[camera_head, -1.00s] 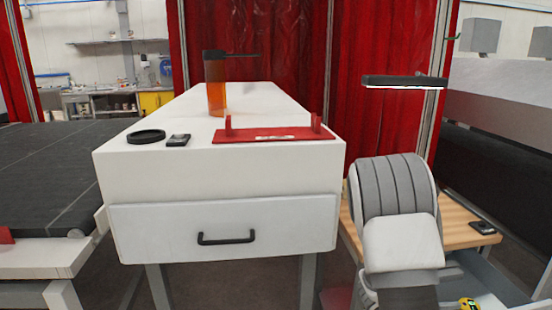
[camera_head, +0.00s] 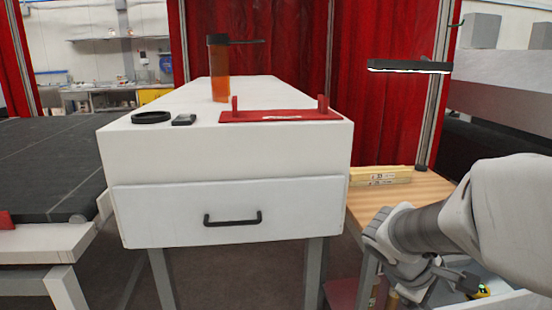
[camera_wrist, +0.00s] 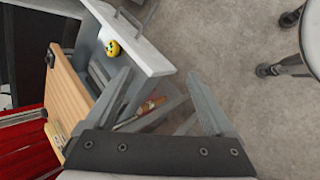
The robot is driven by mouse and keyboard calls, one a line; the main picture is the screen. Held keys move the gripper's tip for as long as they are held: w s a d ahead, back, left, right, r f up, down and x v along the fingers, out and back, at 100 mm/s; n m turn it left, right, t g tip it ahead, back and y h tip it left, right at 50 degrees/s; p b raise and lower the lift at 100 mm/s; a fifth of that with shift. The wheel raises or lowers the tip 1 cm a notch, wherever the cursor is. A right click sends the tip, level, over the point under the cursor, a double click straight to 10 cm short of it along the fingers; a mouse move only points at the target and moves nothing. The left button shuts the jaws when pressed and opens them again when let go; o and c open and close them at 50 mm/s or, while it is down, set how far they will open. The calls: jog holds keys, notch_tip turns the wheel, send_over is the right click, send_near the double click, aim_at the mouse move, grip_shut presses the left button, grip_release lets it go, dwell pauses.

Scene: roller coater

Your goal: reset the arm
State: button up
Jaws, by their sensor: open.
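My gripper (camera_wrist: 162,100) shows in the wrist view with its two grey fingers spread wide apart and nothing between the tips. It hangs over the grey floor (camera_wrist: 215,50) beside an open drawer (camera_wrist: 150,62). In the head view my arm comes in from the right edge and bends down in front of the wooden bench (camera_head: 420,186); the gripper's fingers are not clear there.
A white cabinet (camera_head: 230,160) with a shut drawer carries an orange bottle (camera_head: 220,85), a red holder (camera_head: 280,116), a black ring (camera_head: 151,117) and a small black device (camera_head: 184,120). A stool (camera_wrist: 310,35) stands at right.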

jog(key=s+a+r+m+t+y+b, duration=0.1)
jog(key=s+a+m+t+y+b, duration=0.2)
jog(key=a, duration=0.5)
jog(key=s+a+r+m+t+y+b, duration=0.1)
jog(key=s+a+m+y, duration=0.35)
jog(key=a, duration=0.45)
notch_tip(320, 180, up, 20)
jog(key=s+p, duration=0.1)
jog(key=p, duration=1.9)
jog(key=shift+r+n, duration=0.2)
jog(key=shift+n, duration=0.15)
